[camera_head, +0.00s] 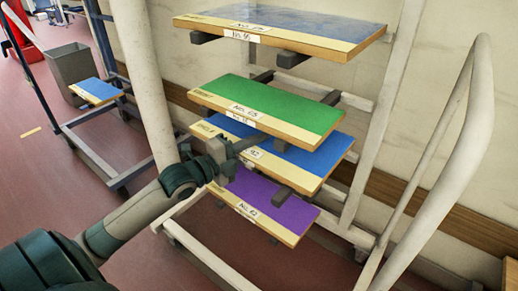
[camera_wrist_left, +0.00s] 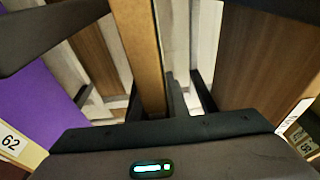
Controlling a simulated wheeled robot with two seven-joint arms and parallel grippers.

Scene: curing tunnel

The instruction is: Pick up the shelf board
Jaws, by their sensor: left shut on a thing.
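Several shelf boards with pale wood front edges and white number labels are stacked on a rack in the head view. From the top they are a dark blue board (camera_head: 290,18), a green board (camera_head: 270,103), a blue board (camera_head: 305,153) and a purple board (camera_head: 275,200). My left gripper (camera_head: 238,147) is at the blue board's front edge, shut on that board. In the left wrist view the blue board shows as a tan edge (camera_wrist_left: 138,50), with the purple board (camera_wrist_left: 35,95) on the left. Whether it is clear of its brackets cannot be told. My right gripper is not in view.
The rack's pale post (camera_head: 143,70) stands left of the boards, and a curved pale rail (camera_head: 450,150) stands on the right. Dark brackets (camera_head: 284,194) jut under the boards. Another cart with a small blue board (camera_head: 98,89) and a grey bin (camera_head: 70,66) is at left.

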